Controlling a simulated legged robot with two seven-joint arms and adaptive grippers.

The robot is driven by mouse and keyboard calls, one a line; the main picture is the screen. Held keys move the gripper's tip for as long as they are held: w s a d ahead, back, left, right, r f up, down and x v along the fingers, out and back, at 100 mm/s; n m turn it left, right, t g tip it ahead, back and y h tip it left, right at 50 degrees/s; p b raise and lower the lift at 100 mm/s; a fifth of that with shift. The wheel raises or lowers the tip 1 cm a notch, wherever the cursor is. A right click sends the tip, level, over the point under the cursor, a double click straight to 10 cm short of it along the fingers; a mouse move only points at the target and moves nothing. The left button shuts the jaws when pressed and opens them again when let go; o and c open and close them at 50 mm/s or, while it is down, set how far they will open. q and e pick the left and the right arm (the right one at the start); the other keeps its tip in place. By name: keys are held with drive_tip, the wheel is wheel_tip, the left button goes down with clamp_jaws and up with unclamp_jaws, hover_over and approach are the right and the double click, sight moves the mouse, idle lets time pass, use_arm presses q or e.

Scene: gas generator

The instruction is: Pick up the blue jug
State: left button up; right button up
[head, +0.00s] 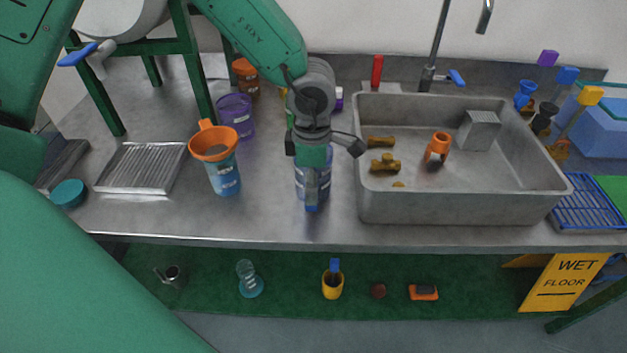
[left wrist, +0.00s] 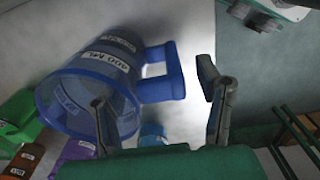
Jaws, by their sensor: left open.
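The blue jug (head: 322,186) is translucent with white labels. It stands on the steel counter just left of the sink, its upper part hidden by my left gripper (head: 325,150). In the left wrist view the jug (left wrist: 88,82) fills the left side, its square blue handle (left wrist: 176,72) pointing right. The left gripper (left wrist: 152,90) is open there. One finger overlaps the jug's body near the rim and the other is right of the handle, so the handle appears between them. I cannot tell whether either finger touches it. My right gripper is in neither view.
A blue container (head: 224,178) with an orange funnel (head: 214,142) stands left of the jug. A purple container (head: 236,115) and a brown one (head: 245,78) stand behind. The sink's raised wall (head: 460,208) is close on the right. The counter front (head: 270,228) is clear.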

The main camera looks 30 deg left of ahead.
use_arm(q)
clamp_jaws()
drive_tip(key=shift+r, duration=0.1)
